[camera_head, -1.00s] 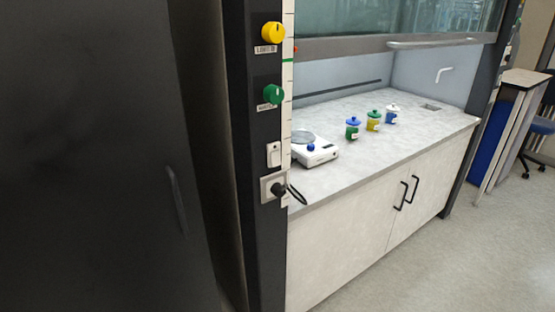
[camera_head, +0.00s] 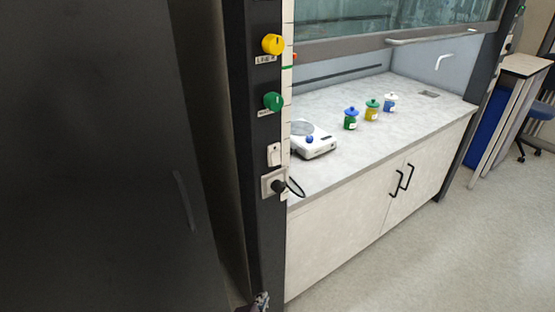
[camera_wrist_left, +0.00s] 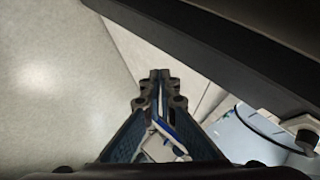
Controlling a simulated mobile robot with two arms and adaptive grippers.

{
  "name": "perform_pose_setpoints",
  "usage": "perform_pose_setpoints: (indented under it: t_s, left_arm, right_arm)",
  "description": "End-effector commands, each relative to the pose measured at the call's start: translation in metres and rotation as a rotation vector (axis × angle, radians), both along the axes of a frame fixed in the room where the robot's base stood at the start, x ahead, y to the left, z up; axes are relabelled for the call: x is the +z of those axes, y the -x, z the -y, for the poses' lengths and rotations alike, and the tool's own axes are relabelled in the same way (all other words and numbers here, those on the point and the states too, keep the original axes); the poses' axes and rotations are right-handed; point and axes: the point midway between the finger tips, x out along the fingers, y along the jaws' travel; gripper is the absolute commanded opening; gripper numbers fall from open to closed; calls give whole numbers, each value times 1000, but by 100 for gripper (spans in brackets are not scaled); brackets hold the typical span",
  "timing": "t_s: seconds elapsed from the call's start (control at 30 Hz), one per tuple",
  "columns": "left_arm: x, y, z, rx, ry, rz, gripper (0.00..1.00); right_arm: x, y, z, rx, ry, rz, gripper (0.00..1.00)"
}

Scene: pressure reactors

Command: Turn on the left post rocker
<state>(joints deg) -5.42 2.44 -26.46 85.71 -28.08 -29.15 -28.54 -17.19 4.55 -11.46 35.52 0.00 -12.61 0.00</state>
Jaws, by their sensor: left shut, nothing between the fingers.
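The left post rocker (camera_head: 274,155) is a small white switch on the dark left post (camera_head: 265,220) of the fume hood. It sits below the green knob and above the socket. My left gripper (camera_head: 261,301) shows only as a small tip at the bottom edge of the head view, well below the rocker and in front of the post's lower part. In the left wrist view the left gripper (camera_wrist_left: 160,75) has its fingertips together with nothing between them. I cannot make out the rocker in that view. My right gripper is not in view.
On the post are a yellow knob (camera_head: 272,44), a green knob (camera_head: 273,101) and a socket (camera_head: 271,182) with a black plug and cable. A white scale (camera_head: 314,145) and several coloured jars stand on the worktop (camera_head: 350,170).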

Motion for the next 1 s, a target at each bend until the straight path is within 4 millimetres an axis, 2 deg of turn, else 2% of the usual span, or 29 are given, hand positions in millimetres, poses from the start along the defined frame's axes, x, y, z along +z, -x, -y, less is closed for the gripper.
perform_pose_setpoints:
  t_s: [0.03,0.2,0.3,0.4,0.5,0.6,1.0]
  left_arm:
    - [53,-18,11,-31,-28,80,0]
    - [191,-48,35,-99,-142,311,0]
    - [259,-54,42,-114,-194,421,0]
    - [308,-54,45,-119,-235,502,0]
    - [339,-53,46,-117,-260,552,0]
    - [352,-52,46,-115,-271,575,0]
    - [355,-53,46,-114,-274,580,0]
  right_arm:
    - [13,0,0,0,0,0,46]
    - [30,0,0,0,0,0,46]
    - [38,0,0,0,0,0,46]
    - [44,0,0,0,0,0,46]
    - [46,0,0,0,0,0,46]
    - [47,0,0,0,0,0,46]
    - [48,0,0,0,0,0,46]
